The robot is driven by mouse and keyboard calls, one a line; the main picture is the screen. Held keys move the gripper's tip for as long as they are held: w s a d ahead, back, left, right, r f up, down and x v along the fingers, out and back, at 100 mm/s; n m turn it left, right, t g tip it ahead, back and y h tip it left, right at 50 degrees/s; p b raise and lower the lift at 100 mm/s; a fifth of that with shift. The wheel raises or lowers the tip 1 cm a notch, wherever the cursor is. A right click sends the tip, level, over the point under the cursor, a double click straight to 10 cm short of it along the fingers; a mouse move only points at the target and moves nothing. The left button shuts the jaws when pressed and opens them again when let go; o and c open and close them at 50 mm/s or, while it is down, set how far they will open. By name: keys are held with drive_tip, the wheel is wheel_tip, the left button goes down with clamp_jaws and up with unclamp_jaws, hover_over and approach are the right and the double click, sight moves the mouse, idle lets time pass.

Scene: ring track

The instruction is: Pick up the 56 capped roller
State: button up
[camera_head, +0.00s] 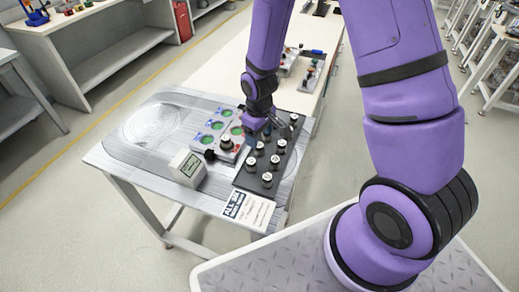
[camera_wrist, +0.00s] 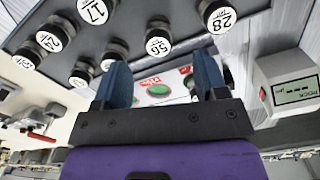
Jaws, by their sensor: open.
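The 56 capped roller (camera_wrist: 158,42) has a dark body and a round white cap numbered 56. In the wrist view it stands at top centre on the dark tray (camera_wrist: 128,18), just beyond my fingertips and roughly in line with the gap between them. My gripper (camera_wrist: 162,68) is open with nothing between its blue-grey fingers. In the head view my gripper (camera_head: 280,124) is over the far part of the dark tray (camera_head: 257,190). The cap numbers are too small there to pick out roller 56.
Other capped rollers stand close by, including 28 (camera_wrist: 218,15), 17 (camera_wrist: 93,11) and 24 (camera_wrist: 50,40). A panel with green circles (camera_head: 200,137) lies left of the tray. A white display box (camera_head: 187,167) and a printed card (camera_head: 248,209) are nearer the front.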

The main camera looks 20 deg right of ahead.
sight(260, 145)
drive_tip(key=shift+d+f, duration=0.1)
drive_tip(key=shift+f, duration=2.6)
drive_tip(key=shift+c, duration=0.4)
drive_tip(key=c, duration=1)
